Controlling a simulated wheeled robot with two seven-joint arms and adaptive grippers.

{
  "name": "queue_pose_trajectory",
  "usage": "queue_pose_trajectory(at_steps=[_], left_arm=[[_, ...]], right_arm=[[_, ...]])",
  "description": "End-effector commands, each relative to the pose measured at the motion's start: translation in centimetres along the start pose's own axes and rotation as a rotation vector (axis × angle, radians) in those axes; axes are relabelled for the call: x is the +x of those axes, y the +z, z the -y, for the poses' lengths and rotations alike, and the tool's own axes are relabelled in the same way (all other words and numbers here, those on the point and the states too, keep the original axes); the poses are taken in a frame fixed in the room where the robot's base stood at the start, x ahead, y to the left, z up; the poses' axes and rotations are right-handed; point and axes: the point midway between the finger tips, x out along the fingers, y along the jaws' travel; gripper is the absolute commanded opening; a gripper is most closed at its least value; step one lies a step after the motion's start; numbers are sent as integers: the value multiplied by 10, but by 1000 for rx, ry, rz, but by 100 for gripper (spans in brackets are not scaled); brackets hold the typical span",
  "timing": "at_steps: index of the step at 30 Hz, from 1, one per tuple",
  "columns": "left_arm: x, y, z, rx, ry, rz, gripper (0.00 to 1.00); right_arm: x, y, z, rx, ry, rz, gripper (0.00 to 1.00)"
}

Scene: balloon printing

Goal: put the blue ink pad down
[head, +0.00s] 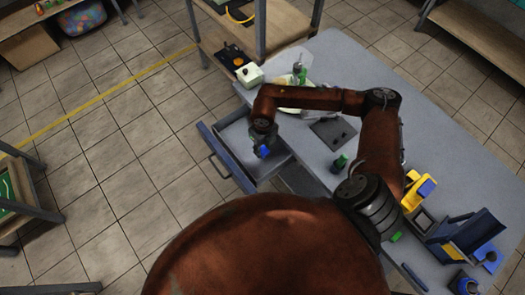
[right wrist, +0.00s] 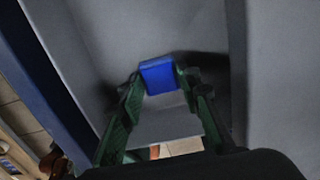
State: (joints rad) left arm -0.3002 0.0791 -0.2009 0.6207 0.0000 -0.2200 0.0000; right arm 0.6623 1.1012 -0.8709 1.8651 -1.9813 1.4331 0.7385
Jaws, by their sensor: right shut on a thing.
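The blue ink pad (head: 263,151) is a small blue block held between the fingers of my right gripper (head: 262,145). In the right wrist view the pad (right wrist: 158,75) sits between the tips of the two green fingers, which are shut on it. Gripper and pad are over the open drawer (head: 226,160), which is pulled out from the left side of the grey table. The drawer's grey inside (right wrist: 110,50) lies behind the pad in the right wrist view; I cannot tell whether the pad touches its floor. My left gripper is not in view.
The grey table (head: 345,75) carries a dark flat plate (head: 332,131), a green-topped item (head: 339,162), a yellow device (head: 417,193) and a blue stand (head: 470,232). A wooden shelf (head: 285,30) stands behind the drawer. The drawer's blue front panel borders the gripper on the left.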

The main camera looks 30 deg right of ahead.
Motion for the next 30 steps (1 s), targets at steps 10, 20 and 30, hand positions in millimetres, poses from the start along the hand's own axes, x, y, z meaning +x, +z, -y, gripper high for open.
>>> queue_pose_trajectory(at_steps=[10,20,30], left_arm=[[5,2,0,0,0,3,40],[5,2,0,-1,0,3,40],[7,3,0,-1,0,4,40]], right_arm=[[33,6,3,0,0,-3,14],[39,7,3,0,0,0,14],[42,7,3,0,0,0,46]])
